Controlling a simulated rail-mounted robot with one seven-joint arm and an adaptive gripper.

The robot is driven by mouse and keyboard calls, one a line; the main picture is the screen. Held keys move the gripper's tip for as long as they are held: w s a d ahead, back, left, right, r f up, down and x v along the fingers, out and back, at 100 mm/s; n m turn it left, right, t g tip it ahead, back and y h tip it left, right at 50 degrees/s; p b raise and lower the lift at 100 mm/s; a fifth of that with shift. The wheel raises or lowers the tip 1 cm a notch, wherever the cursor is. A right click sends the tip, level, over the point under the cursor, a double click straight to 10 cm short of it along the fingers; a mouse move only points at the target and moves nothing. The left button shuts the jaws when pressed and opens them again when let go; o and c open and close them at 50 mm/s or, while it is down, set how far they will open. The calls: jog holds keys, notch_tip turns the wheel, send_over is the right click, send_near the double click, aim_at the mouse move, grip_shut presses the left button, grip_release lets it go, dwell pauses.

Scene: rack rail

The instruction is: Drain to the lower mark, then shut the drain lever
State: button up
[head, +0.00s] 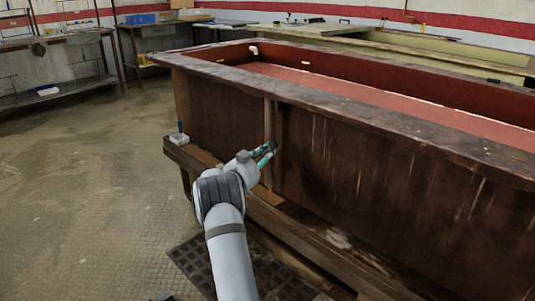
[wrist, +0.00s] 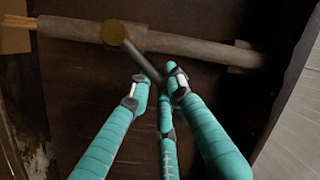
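The large dark wooden tank (head: 395,175) holds a flat reddish surface (head: 370,88), which looks like liquid, below its rim. Small pale marks show on the inner far-left walls; I cannot tell which is the lower mark. A pipe (wrist: 75,30) runs along the tank's outer wall and stands vertical in the head view (head: 269,125). A dark drain lever (wrist: 143,60) with a brownish round end (wrist: 113,33) sticks out from it. My gripper (wrist: 156,84) has its teal fingers apart, around or beside the lever's near end. In the head view, my gripper (head: 266,153) is close to the tank wall.
A wooden ledge (head: 290,228) runs along the tank's base, with a dark floor grate (head: 190,262) beside it. Shelves and benches (head: 60,75) stand along the back left. The floor at left (head: 90,190) is clear.

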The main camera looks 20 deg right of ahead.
grip_shut()
dwell(0.5)
